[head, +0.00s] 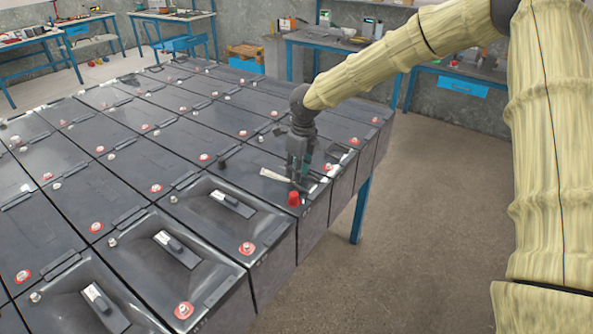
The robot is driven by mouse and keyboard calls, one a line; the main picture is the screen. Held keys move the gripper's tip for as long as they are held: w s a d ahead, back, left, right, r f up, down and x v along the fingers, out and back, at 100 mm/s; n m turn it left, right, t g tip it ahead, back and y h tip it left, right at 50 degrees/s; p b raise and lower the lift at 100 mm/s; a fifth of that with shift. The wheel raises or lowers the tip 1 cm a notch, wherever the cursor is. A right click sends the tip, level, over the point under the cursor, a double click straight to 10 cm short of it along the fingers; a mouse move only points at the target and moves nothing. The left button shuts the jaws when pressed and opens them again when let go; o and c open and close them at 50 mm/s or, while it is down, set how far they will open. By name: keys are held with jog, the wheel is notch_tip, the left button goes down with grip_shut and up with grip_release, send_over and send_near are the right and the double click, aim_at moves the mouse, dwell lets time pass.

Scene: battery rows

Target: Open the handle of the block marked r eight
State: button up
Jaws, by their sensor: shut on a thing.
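My gripper (299,182) points down over a dark battery block (255,190) in the right-hand row, near the edge of the table. It is shut on what looks like that block's handle, mostly hidden by the fingers. A pale strip (276,175) lies just left of the fingers. A red terminal cap (293,199) stands in front of them. No marking is legible, so I cannot tell which block is r eight.
Nearer blocks in this row have dark handles with pale labels (232,203) lying in hollows. Many blocks with red and white terminals fill the table (358,212). Bare floor (430,220) lies to the right. Workbenches (460,72) line the walls.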

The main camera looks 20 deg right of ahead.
jog(key=shift+s+d+r+t+y+b, duration=0.3)
jog(key=shift+d+r+t+y+b, duration=0.15)
jog(key=shift+t, duration=0.25)
jog(key=shift+s+d+r+t+y+b, duration=0.3)
jog(key=shift+t+y+b, duration=0.25)
jog(key=shift+t, duration=0.15)
jog(key=t+b, duration=0.1)
jog(key=s+d+t+y+b, duration=0.1)
jog(key=shift+r+y+b, duration=0.3)
jog(key=t+b, duration=0.1)
jog(key=y+b, duration=0.1)
jog(key=b, duration=0.1)
jog(key=shift+s+d+r+t+b, duration=0.2)
jog(key=shift+s+d+t+b, duration=0.1)
jog(key=shift+s+d+t, duration=0.1)
grip_shut()
jog(key=t+y+b, duration=0.1)
jog(key=b, duration=0.3)
jog(key=s+d+t+y+b, duration=0.1)
jog(key=b, duration=0.3)
jog(key=shift+s+t, duration=0.2)
jog(key=shift+t, duration=0.1)
jog(key=s+d+t+y+b, duration=0.1)
jog(key=t+y+b, duration=0.1)
jog(key=b, duration=0.7)
jog(key=shift+s+b, duration=0.2)
jog(key=shift+b, duration=0.2)
jog(key=shift+s+d+r+t+y+b, duration=0.1)
jog(key=shift+s+d+t+y+b, duration=0.3)
jog(key=shift+b, duration=1.75)
